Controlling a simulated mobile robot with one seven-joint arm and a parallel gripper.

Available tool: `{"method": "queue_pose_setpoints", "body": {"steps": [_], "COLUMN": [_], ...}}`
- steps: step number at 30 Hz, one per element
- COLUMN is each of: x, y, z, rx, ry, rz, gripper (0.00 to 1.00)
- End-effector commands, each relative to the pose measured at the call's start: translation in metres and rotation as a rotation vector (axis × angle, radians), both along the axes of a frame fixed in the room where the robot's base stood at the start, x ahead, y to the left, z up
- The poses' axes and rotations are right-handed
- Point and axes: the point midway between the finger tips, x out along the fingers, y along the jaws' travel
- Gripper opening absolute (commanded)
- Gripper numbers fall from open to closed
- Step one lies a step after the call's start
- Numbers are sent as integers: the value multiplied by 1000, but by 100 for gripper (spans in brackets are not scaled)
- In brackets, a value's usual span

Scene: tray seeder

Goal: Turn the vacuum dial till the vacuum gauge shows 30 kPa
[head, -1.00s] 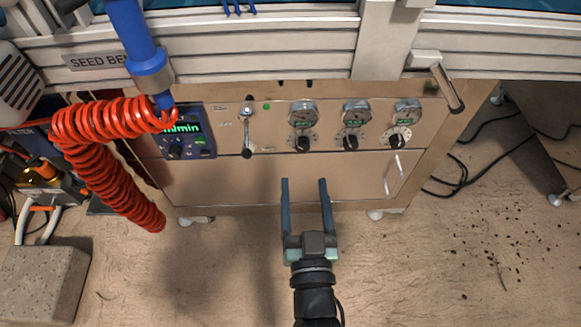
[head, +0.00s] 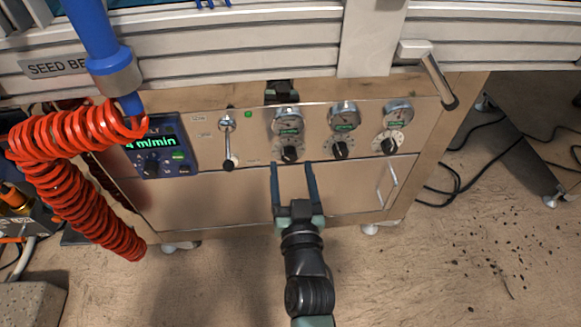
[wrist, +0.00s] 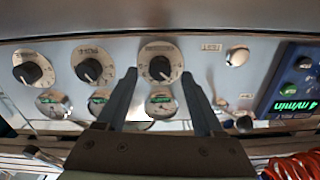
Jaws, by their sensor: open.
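Three black knobs sit in a row on the metal panel, a round gauge with a green readout above each. They are the left knob (head: 289,153), middle knob (head: 340,150) and right knob (head: 389,146). Their gauges are the left gauge (head: 287,122), middle gauge (head: 345,115) and right gauge (head: 397,112). Labels and readings are too small to read, so I cannot tell which is vacuum. My gripper (head: 291,170) is open and empty, just below the left knob. In the upside-down wrist view, that knob (wrist: 160,67) shows between the fingertips; contact is not visible.
Left of the knobs are a lever (head: 229,150) and a blue belt display (head: 155,143) reading 4 m/min. A red coiled hose (head: 75,205) hangs at the left. A rail handle (head: 433,75) juts out at upper right, and a drawer handle (head: 388,187) is lower right.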

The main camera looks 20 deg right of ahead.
Motion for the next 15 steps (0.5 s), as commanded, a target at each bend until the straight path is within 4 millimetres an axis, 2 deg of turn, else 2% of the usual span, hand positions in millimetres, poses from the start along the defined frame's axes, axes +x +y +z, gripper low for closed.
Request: {"method": "queue_pose_setpoints", "body": {"steps": [6, 15], "x": [17, 20], "y": [-5, -6], "z": [-1, 0], "rx": [0, 0], "ry": [0, 1], "rz": [0, 0], "gripper": [69, 69]}}
